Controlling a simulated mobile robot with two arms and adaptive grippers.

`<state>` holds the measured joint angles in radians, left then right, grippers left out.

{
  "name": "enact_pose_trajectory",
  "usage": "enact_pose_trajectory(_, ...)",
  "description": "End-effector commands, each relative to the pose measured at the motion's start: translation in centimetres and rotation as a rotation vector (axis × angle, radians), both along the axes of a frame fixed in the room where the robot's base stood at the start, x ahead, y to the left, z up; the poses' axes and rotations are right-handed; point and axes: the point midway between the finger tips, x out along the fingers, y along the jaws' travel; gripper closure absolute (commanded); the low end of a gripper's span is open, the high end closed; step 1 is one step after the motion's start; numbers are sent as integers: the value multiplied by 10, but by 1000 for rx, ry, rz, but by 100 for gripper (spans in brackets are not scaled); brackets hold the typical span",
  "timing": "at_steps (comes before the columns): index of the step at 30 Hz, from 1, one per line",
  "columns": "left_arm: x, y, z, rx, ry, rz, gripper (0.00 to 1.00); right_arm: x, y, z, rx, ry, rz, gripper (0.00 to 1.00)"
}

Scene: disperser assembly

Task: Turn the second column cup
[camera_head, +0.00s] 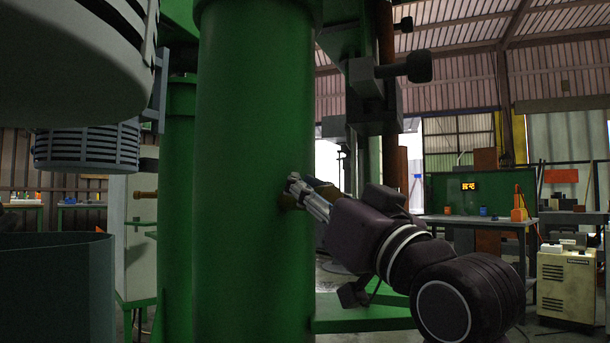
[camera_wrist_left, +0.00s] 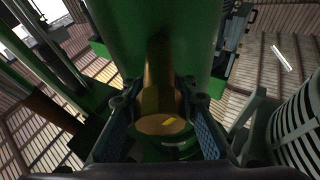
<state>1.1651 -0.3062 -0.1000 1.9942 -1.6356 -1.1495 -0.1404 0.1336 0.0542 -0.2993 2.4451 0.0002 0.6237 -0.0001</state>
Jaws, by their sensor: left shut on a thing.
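A brass-coloured cup (camera_wrist_left: 158,108) sticks out from a thick green column (camera_head: 255,150). My left gripper (camera_head: 296,196) is at the right side of this column in the head view, mostly covering the cup there. In the left wrist view the two fingers of my left gripper (camera_wrist_left: 165,118) are on either side of the cup, shut on it. The cup's round end faces the wrist camera and has a small yellow mark. Another brass piece (camera_head: 145,194) sticks out left near a second green column (camera_head: 178,220) behind. My right gripper is not in view.
A large grey slotted housing (camera_head: 70,60) hangs at the upper left, with a dark container (camera_head: 55,285) below. A dark knob on a bracket (camera_head: 405,68) is above my arm. A workbench (camera_head: 470,221) and a beige cabinet (camera_head: 568,285) stand farther back right.

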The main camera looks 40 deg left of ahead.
Motion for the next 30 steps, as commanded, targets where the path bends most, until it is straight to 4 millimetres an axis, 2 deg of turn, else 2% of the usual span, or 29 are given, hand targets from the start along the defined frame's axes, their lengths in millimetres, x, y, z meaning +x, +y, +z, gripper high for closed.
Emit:
enact_pose_trajectory(9,2,0,-2,15,111,0,100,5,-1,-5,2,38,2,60)
enact_pose_trajectory(23,2,0,-3,19,126,2,100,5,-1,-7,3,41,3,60)
enact_pose_trajectory(24,2,0,-3,19,126,2,76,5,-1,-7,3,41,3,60)
enact_pose_trajectory(27,2,0,-3,19,125,1,65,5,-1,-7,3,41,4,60)
enact_pose_trajectory(30,2,0,-2,20,124,1,64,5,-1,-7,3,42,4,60)
